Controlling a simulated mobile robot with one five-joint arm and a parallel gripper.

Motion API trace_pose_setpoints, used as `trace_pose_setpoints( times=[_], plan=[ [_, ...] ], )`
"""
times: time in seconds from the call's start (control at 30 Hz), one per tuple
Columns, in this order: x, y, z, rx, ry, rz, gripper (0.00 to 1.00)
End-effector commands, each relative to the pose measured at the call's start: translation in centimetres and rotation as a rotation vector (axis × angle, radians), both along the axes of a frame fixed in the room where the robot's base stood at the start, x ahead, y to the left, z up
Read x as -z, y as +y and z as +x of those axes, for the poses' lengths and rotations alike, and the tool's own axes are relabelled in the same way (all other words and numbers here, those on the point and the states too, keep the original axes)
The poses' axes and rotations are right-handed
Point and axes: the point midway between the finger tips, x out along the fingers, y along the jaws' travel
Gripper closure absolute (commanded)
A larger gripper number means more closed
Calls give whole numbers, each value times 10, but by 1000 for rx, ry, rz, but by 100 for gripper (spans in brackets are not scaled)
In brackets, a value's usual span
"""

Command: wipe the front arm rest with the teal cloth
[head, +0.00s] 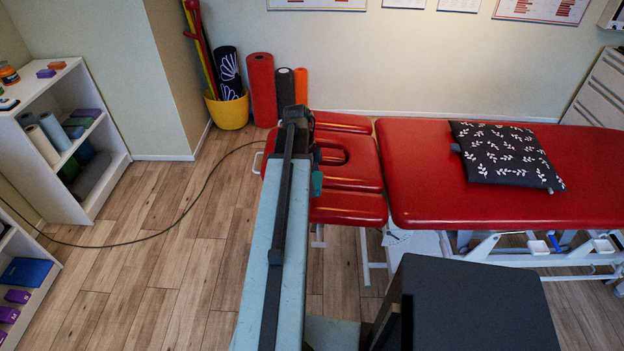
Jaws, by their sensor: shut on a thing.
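The red treatment table has a head section (361,174) with a face hole at its left end. The front arm rest (352,209) is the red pad on its near side, partly hidden on the left by my arm. A small part of the teal cloth (317,184) shows just right of my arm, by the left end of the front arm rest. My gripper (316,168) is mostly hidden behind my arm and is shut on the cloth. I cannot tell whether the cloth touches the pad.
The far arm rest (343,122) lies behind the head section. A dark patterned pillow (505,156) lies on the main red pad (425,190). A cable (190,205) crosses the wooden floor. A yellow bucket (228,110) and rolled mats (262,88) stand by the wall. Shelves (98,192) stand left.

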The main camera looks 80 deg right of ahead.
Motion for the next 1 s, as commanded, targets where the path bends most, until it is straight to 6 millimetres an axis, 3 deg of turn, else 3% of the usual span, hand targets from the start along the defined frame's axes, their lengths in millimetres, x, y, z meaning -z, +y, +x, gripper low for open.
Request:
trace_pose_setpoints(
  times=[0.27,0.6,1.0],
  plan=[
    [-1,0,0,0,0,0,47],
    [-32,-1,-3,1,0,0,47],
    [-29,-1,-4,2,0,0,47]
  ],
)
